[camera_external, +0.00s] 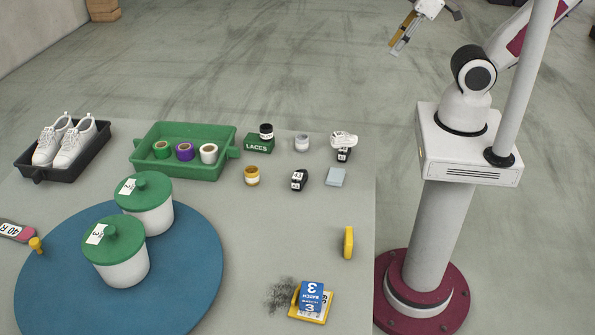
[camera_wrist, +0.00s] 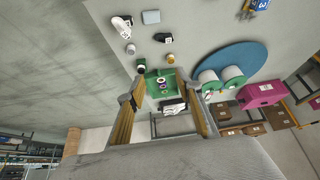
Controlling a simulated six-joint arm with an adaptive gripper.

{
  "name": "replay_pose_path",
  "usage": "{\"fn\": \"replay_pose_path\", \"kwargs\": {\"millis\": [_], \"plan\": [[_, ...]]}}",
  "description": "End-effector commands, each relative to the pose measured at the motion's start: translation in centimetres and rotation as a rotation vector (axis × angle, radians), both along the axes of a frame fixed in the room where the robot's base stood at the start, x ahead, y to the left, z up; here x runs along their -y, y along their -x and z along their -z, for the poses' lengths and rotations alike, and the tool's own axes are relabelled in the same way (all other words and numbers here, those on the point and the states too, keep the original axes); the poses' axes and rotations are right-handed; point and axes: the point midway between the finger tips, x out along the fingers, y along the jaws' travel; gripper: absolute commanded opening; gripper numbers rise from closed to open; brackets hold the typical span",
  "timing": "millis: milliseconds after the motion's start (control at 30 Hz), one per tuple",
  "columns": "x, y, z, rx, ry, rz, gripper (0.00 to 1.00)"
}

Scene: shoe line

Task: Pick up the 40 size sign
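A flat piece with a white label marked "40 R" (camera_external: 15,231) lies at the far left edge of the external view, cut off by the frame. It is dark with a pink edge, beside the blue round mat (camera_external: 60,290). Two small dark blocks, one nearer (camera_external: 299,179) and one farther (camera_external: 343,155), carry white labels too small to read surely. A white piece lies on the farther one. My gripper (camera_wrist: 165,82) is open and empty, its two fingers well apart. In the external view it hangs at the top, far from the table's things.
Two white pots with green lids (camera_external: 117,262) stand on the mat. A green tray (camera_external: 184,172) holds several rolls. A black tray (camera_external: 96,170) holds white shoes. Small jars, a yellow block (camera_external: 348,242) and a blue box (camera_external: 312,294) stand about. The table's right middle is mostly clear.

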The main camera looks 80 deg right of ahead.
Motion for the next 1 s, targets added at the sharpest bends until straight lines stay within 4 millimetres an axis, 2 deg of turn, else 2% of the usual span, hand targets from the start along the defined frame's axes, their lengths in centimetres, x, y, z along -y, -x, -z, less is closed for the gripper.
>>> {"fn": "replay_pose_path", "kwargs": {"millis": [467, 1000], "plan": [[-0.5, 0.0, 0.1, -0.007, 0.000, -0.021, 0.35], [-4.5, -1.2, 5.0, -0.234, 0.022, -0.189, 0.35]]}}
